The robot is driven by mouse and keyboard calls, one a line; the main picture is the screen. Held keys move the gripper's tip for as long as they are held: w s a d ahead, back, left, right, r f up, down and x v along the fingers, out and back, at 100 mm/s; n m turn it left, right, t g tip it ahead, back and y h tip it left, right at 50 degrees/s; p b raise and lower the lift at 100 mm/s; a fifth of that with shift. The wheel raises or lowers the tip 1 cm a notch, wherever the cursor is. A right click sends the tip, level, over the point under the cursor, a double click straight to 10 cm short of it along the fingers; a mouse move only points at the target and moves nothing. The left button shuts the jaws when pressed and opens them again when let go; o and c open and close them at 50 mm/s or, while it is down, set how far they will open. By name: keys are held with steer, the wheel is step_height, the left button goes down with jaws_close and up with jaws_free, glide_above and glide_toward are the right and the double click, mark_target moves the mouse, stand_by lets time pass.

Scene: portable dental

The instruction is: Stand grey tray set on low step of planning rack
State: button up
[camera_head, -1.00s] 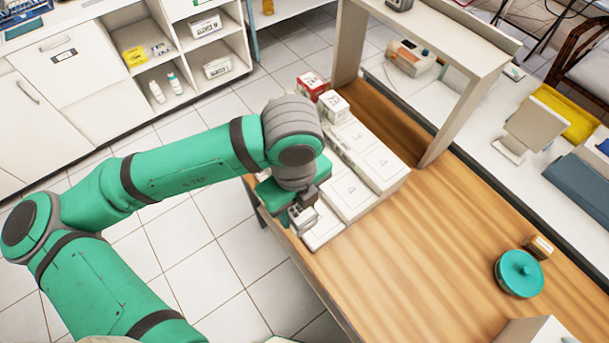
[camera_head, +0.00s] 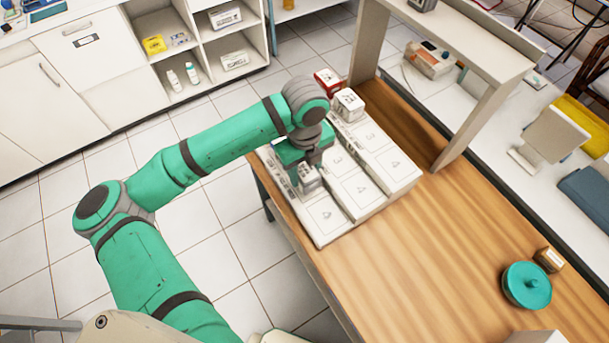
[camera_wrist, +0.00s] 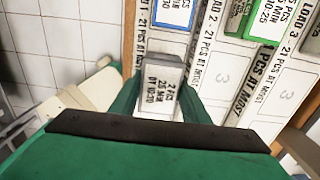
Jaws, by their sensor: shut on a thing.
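My gripper (camera_wrist: 160,100) is shut on the grey tray set (camera_wrist: 165,88), a small block with a white label reading "2 PCS, 26 MIN, BY 10:20" in the wrist view. In the head view, my gripper (camera_head: 308,168) holds the tray set (camera_head: 309,180) at the left side of the white stepped planning rack (camera_head: 328,216). The rack's printed steps, numbered columns and "at most" text show beyond the tray set in the wrist view (camera_wrist: 212,72). I cannot tell whether the tray set touches the rack.
A blue-labelled block (camera_wrist: 174,13) and a green-labelled block (camera_wrist: 254,18) are on the rack. A red box (camera_head: 328,82) and a white box (camera_head: 348,104) are at its far end. The wooden table (camera_head: 430,250) is clear up to a teal lidded pot (camera_head: 527,285). A white shelf frame (camera_head: 470,125) stands behind.

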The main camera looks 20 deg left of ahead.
mark_target(304, 166)
steer(key=shift+w+a+f, duration=0.1)
steer(key=shift+w+f, duration=0.2)
steer(key=shift+f, duration=0.1)
steer(key=shift+w+a+f, duration=0.15)
steer(key=shift+f, duration=1.6)
steer(key=shift+f, duration=0.15)
steer(key=o, duration=0.9)
step_height(304, 166, up, 12)
steer(key=shift+r, duration=0.15)
